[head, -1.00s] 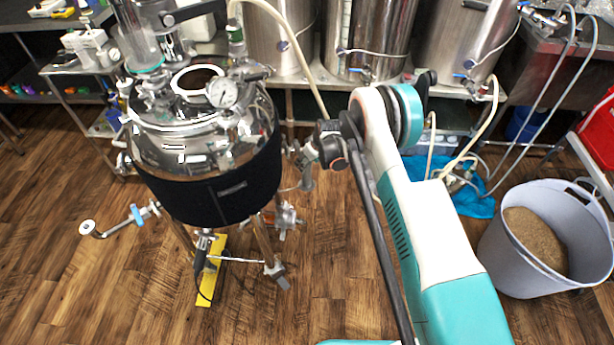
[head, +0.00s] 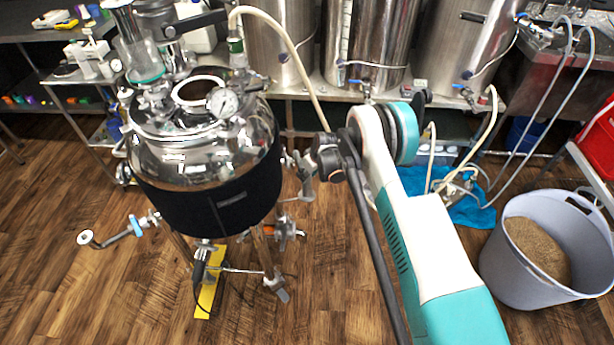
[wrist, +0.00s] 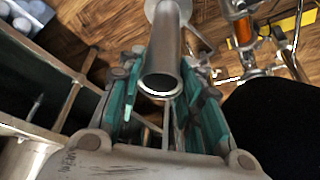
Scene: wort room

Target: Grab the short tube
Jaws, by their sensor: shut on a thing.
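The short tube (wrist: 168,40) is a plain grey metal cylinder in the middle of the wrist view, its open round end facing the camera. A wider round disc shows at its far end. My gripper (wrist: 163,72) has teal-padded fingers on both sides of the tube and is shut on it. In the head view, my arm reaches to just right of the steel kettle (head: 190,155); the gripper is small there and the tube cannot be made out clearly.
The kettle with its black jacket stands close left of my arm's end, with a valve pipe (head: 110,237) sticking out left. A hose (head: 300,65) arches behind. Steel tanks (head: 380,45) line the back. A grain bucket (head: 505,255) stands right. The floor between is mostly clear.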

